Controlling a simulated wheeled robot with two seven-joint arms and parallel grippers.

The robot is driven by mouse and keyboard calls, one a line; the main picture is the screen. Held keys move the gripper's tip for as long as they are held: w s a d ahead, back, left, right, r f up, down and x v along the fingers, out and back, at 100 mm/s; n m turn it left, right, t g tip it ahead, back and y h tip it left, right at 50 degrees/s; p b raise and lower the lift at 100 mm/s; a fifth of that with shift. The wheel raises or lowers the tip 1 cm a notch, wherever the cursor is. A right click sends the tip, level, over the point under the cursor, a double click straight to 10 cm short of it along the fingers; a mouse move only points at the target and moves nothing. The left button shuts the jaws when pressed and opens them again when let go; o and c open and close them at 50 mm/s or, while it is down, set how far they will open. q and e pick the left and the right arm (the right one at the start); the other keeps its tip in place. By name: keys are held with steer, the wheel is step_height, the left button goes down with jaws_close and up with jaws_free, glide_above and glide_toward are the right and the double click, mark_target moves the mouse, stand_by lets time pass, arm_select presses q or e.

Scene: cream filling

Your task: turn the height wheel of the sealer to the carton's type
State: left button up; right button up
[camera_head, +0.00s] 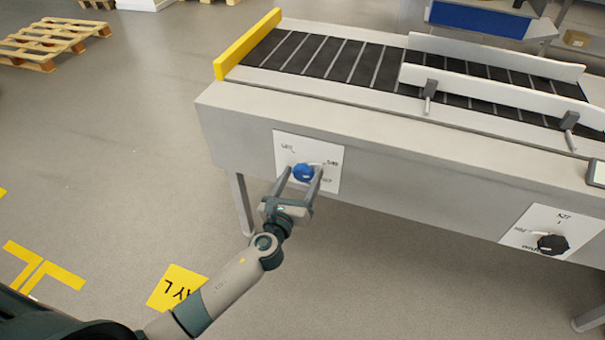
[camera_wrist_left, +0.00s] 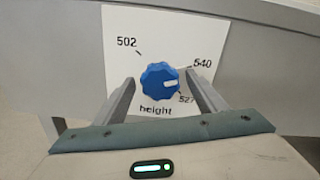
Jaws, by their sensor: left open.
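The blue height wheel (camera_head: 303,173) sits on a white plate (camera_head: 331,157) on the front of the sealer (camera_head: 400,165). In the left wrist view the wheel (camera_wrist_left: 160,82) has a white mark pointing right, roughly between the 540 and 527 labels, closer to 540. The plate (camera_wrist_left: 125,22) also reads 502 at upper left and "height" below. My left gripper (camera_head: 299,177) is open, with one finger on each side of the wheel; I cannot tell whether they touch it. The left gripper (camera_wrist_left: 158,90) also shows in the wrist view.
A second plate with a black knob (camera_head: 551,244) is on the sealer's right front. The conveyor belt (camera_head: 330,58) on top has white side guides (camera_head: 490,85) and a yellow end bar (camera_head: 247,44). A wooden pallet (camera_head: 50,42) lies at upper left. The floor on the left is open.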

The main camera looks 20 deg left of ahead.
arm_select(q)
steer(key=shift+w, duration=0.55)
steer(key=c, duration=1)
steer(key=shift+c, duration=0.2)
